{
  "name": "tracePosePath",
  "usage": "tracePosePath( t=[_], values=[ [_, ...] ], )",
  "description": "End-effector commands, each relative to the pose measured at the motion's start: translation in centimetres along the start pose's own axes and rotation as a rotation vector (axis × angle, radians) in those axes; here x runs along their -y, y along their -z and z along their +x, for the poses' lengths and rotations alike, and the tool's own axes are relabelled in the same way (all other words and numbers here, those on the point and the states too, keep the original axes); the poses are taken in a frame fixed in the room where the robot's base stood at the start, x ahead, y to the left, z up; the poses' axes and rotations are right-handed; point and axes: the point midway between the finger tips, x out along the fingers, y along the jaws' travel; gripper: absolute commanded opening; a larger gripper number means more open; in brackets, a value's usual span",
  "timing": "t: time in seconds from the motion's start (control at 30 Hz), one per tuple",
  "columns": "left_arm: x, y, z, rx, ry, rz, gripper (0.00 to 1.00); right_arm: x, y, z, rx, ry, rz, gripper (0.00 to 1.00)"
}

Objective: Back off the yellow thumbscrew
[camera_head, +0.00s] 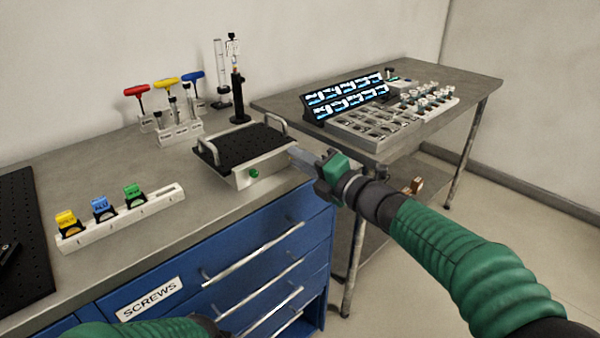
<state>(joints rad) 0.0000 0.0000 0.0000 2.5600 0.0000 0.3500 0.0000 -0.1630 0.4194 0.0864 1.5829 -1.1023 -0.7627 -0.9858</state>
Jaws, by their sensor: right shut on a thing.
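A low metal box with a black perforated top (245,146) and two side handles stands at the bench's right end. A green thumbscrew (254,173) shows on its front. My right gripper (298,156) is at the box's front right corner, shut, with its fingers pointing left. What it grips is hidden by the fingers; no yellow thumbscrew shows openly, and the grip fits one at this corner. My left forearm shows at the bottom edge, in front of the drawers; its gripper is out of frame.
A white rack (120,218) with yellow, blue and green labelled pieces lies on the bench, left of the box. Blue drawers (262,262) are below. A side table (455,75) holds trays.

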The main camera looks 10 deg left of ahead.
Motion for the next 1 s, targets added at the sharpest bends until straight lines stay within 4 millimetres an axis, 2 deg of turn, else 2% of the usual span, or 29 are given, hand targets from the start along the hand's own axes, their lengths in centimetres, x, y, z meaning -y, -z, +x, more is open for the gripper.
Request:
tracePosePath(
  t=[0.03,0.4,0.7,1.0],
  values=[
    [0.0,-0.3,1.3,0.000,0.000,0.000,0.36,1.1,0.7,0.1,-0.008,0.006,-0.042,0.00],
    [0.0,-1.2,4.9,0.000,0.000,0.000,0.36,1.2,0.6,0.1,-0.011,0.007,-0.371,0.00],
    [0.0,-1.6,6.6,0.000,0.000,0.000,0.36,1.1,0.5,0.2,-0.011,0.008,-0.549,0.00],
    [0.0,-1.7,7.1,0.000,0.000,0.000,0.36,1.0,0.4,0.2,-0.012,0.009,-0.620,0.00]
  ],
)
